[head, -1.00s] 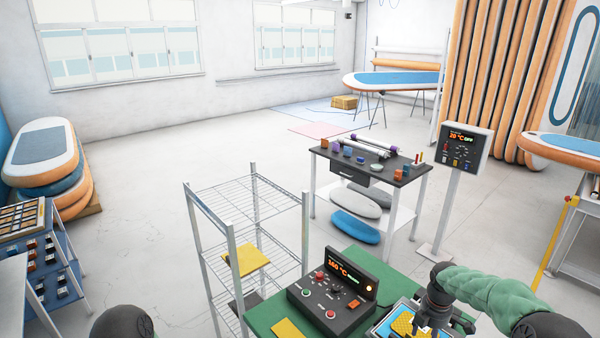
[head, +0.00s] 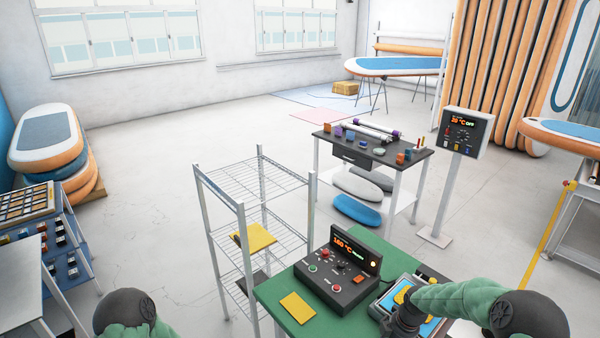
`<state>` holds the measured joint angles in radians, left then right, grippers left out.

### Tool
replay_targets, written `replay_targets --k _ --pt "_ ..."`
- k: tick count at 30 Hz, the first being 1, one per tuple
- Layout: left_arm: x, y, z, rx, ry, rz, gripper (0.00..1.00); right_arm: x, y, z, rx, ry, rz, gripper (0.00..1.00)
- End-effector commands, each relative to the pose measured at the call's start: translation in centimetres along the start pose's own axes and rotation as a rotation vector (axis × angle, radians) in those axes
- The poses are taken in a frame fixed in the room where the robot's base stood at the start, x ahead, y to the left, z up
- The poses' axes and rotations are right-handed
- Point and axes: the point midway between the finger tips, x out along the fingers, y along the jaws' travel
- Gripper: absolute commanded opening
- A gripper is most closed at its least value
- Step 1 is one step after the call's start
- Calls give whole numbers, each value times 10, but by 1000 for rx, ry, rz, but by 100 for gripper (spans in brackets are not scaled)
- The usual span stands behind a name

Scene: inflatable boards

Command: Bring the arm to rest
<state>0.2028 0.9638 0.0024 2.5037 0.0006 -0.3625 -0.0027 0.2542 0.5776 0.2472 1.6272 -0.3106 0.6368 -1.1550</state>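My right arm (head: 455,298), in a green sleeve, comes in at the lower right of the head view. It reaches left over the green worktable (head: 300,312). Its dark wrist and gripper (head: 400,328) point down at the bottom edge, beside a blue tray-like device (head: 427,327) with a yellow piece (head: 401,294) on it. The fingertips are hidden or cut off, so I cannot see whether they hold anything. Of my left arm only a dark joint and green sleeve (head: 126,316) show at the lower left; its gripper is out of view.
A black control box (head: 338,280) reading about 160 °C and a yellow sheet (head: 298,308) are on the green table. A wire rack (head: 262,215) stands left of it. A dark-topped table (head: 372,152) and control post (head: 464,135) stand behind. Open floor lies left of the rack.

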Motion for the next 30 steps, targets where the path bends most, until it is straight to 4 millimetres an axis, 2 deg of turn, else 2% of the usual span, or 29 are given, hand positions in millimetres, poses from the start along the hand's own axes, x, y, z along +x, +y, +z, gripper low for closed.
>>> replay_targets --k 1,5,9,15,21,25,30 --pt "0 0 0 0 0 0 40 17 -16 -7 52 17 -18 52" --pt "0 0 0 0 0 0 40 62 -65 -27 266 74 -55 52" --pt "0 0 0 0 0 0 40 106 -134 -44 576 120 -108 52" --pt "0 0 0 0 0 0 40 134 -212 -48 941 130 -157 52" --pt "0 0 0 0 0 0 40 142 -266 -42 1198 112 -178 52" --pt "0 0 0 0 0 0 40 142 -295 -35 1341 95 -181 52" --pt "24 -8 -1 0 0 0 40 167 -292 -31 1350 99 -178 52"
